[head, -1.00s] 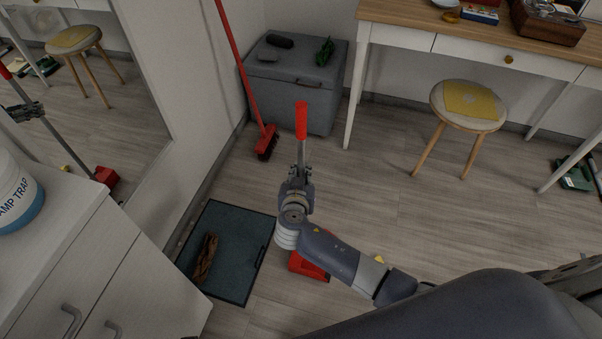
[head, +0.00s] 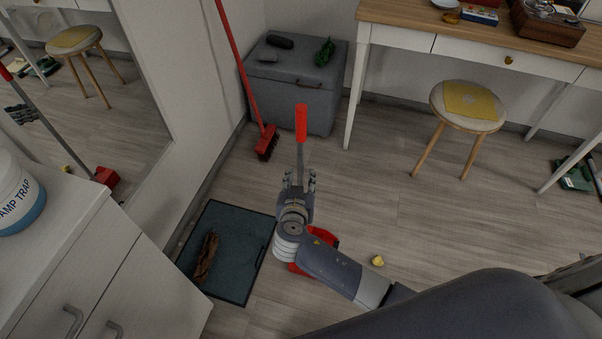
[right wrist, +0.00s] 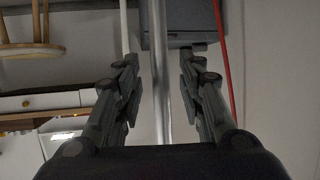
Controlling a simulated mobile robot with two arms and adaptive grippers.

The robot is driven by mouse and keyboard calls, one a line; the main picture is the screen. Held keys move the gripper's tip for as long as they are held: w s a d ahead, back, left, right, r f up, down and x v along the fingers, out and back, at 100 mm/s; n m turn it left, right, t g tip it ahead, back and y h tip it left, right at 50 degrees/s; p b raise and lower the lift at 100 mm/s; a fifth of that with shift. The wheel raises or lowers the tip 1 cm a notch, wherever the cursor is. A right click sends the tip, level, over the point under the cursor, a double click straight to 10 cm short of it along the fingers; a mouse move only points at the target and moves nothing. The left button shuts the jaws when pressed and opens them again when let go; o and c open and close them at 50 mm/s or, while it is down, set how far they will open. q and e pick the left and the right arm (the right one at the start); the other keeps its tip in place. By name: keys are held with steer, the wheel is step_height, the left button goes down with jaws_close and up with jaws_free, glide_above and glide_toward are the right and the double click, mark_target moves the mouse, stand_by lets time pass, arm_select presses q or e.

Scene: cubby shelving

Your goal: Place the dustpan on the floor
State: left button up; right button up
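The dustpan has a red grip (head: 301,120), a metal shaft (head: 300,155) and a red pan (head: 327,237), partly hidden behind my right arm. It stands with its shaft upright, and the pan appears to rest on the wooden floor (head: 400,215) to the right of the dark mat. My right gripper (head: 300,180) is open around the shaft. In the right wrist view, the shaft (right wrist: 159,75) runs between the two parted fingers (right wrist: 158,100) with a gap on each side. My left gripper is not in view.
A red broom (head: 267,142) leans by the grey chest (head: 290,95). A dark mat (head: 238,230) holds a brown object (head: 206,257). A yellow scrap (head: 377,260) lies right of the pan. A stool (head: 468,107) and white desk (head: 400,35) stand behind; a white cabinet (head: 120,270) is left.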

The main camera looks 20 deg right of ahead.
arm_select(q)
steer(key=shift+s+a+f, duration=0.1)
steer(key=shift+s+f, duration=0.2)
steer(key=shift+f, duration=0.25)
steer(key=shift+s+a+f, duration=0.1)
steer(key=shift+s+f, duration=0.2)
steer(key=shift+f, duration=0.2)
arm_select(e)
steer(key=v, duration=0.9)
steer(key=s+d+f+n+g+y, duration=0.1)
steer(key=s+d+f+n+g, duration=0.3)
steer(key=f, duration=0.6)
steer(key=s+d+f+g+y, duration=0.1)
steer(key=s+f+g, duration=0.1)
steer(key=s+f, duration=0.6)
steer(key=s+d+f+n+g+y, duration=0.2)
steer(key=s+d+f+g+y, duration=0.1)
steer(key=s+f, duration=0.8)
steer(key=shift+s+f+n+g, duration=0.35)
steer(key=shift+s+g, duration=0.25)
steer(key=shift+s, duration=0.25)
arm_select(q)
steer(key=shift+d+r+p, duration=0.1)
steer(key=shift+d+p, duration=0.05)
steer(key=shift+p, duration=0.15)
arm_select(e)
steer(key=shift+a, duration=0.1)
